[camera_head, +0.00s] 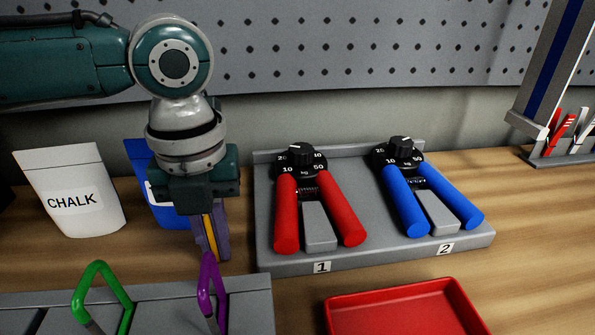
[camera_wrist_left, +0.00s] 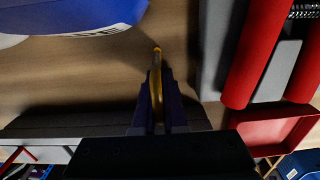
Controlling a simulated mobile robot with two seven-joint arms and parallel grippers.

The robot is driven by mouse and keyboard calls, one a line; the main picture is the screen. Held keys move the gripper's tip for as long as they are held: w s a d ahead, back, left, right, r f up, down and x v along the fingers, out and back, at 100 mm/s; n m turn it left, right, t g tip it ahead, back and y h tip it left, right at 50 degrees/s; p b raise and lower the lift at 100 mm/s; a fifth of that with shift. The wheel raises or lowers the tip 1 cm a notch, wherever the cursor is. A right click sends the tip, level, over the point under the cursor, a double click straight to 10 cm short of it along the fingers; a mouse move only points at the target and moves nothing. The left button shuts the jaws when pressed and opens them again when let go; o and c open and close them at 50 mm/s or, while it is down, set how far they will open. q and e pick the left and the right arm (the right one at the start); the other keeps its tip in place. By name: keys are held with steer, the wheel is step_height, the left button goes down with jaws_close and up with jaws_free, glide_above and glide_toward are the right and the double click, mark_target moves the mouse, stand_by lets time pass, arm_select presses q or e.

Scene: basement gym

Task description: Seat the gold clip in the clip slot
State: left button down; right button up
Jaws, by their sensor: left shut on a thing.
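My left gripper (camera_head: 213,238) points down in the middle left of the head view and is shut on the gold clip (camera_head: 209,238). Only a narrow gold strip of the clip shows between the dark fingers. In the left wrist view the gold clip (camera_wrist_left: 157,62) sticks out past the fingertips (camera_wrist_left: 158,100), above the wooden table. A grey clip rack (camera_head: 160,302) stands in front of the gripper, at the lower left. It carries a green clip (camera_head: 100,285) and a purple clip (camera_head: 207,280). I cannot make out the empty clip slot. My right gripper is not in view.
A white chalk bag (camera_head: 70,190) and a blue pouch (camera_head: 165,212) stand behind and left of the gripper. To the right, a grey stand (camera_head: 375,250) holds red (camera_head: 343,205) and blue (camera_head: 405,200) hand grips. A red tray (camera_head: 400,290) lies in front. Bare table separates rack and tray.

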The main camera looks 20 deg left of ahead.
arm_select(q)
steer(key=shift+r, duration=0.1)
steer(key=s+d+r+n+p, duration=0.1)
steer(key=s+r+n+p, duration=0.1)
steer(key=r+n+p, duration=0.8)
steer(key=s+d+r+n+p, duration=0.2)
steer(key=r+n+p, duration=0.8)
steer(key=r+p, duration=1.2)
steer(key=s+d+r+n+p, duration=0.1)
steer(key=r+n+p, duration=0.8)
steer(key=r, duration=2.6)
steer(key=s+p, duration=0.2)
steer(key=p, duration=0.5)
steer(key=shift+s+d+n, duration=0.15)
steer(key=shift+d+n, duration=0.05)
steer(key=shift+n, duration=0.2)
